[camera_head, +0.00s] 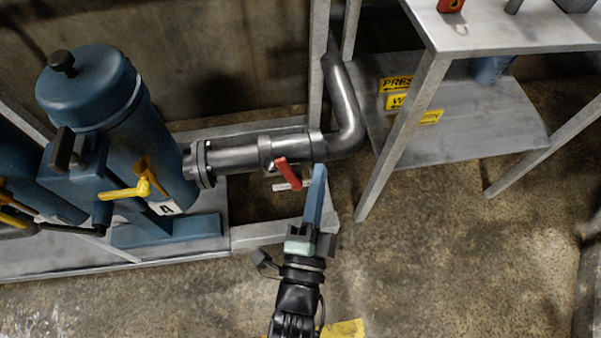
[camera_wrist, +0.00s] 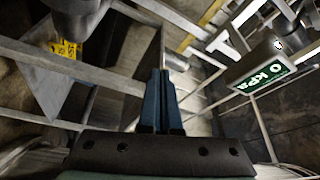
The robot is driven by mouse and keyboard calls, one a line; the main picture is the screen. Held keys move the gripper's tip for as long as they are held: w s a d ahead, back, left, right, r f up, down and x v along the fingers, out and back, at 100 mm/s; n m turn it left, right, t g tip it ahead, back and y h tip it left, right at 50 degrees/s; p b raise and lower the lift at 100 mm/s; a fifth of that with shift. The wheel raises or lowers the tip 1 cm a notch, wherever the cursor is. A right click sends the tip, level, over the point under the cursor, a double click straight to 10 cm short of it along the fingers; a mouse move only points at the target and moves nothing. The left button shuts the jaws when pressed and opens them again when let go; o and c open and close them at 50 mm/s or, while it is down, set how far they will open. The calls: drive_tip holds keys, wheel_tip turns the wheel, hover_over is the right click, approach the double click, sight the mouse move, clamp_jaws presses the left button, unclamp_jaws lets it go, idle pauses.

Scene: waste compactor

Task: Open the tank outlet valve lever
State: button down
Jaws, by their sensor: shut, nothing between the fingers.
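A red valve lever (camera_head: 288,174) sits on the grey steel pipe (camera_head: 235,157) that leaves the blue tank marked 4 (camera_head: 100,95). The lever slants down and slightly right from the pipe. A small white tag (camera_head: 290,186) is beside its lower end. My gripper (camera_head: 319,172) is just right of the red lever in the head view, with its blue fingers together and empty. A gap shows between them and the lever; the depth is hard to tell. The wrist view shows the shut fingers (camera_wrist: 159,78); I cannot make out the red lever there.
A yellow lever (camera_head: 128,190) is on the tank's side. A metal table (camera_head: 510,38) with a lower shelf (camera_head: 450,135) stands to the right, its leg (camera_head: 400,145) near my gripper. The wrist view shows a green kPa sign (camera_wrist: 265,75).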

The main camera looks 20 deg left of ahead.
sight(294, 179)
drive_tip(key=s+f+m+b, duration=0.1)
drive_tip(key=s+f, duration=0.4)
drive_tip(key=f, duration=0.3)
drive_tip(key=shift+g, duration=0.4)
drive_tip(key=shift+w+a+r+b, duration=0.1)
drive_tip(key=shift+w+a+b, duration=0.5)
drive_tip(key=shift+w+a, duration=0.5)
drive_tip(key=shift+w+a+f+b, duration=0.1)
drive_tip(key=shift+w+a+b, duration=0.55)
drive_tip(key=shift+w, duration=0.8)
drive_tip(key=shift+w+a+r+b, duration=0.1)
drive_tip(key=shift+w+a+b, duration=0.45)
drive_tip(key=shift+w+a, duration=0.55)
drive_tip(key=shift+w+d, duration=0.2)
drive_tip(key=shift+s+a, duration=0.15)
drive_tip(key=shift+a, duration=0.1)
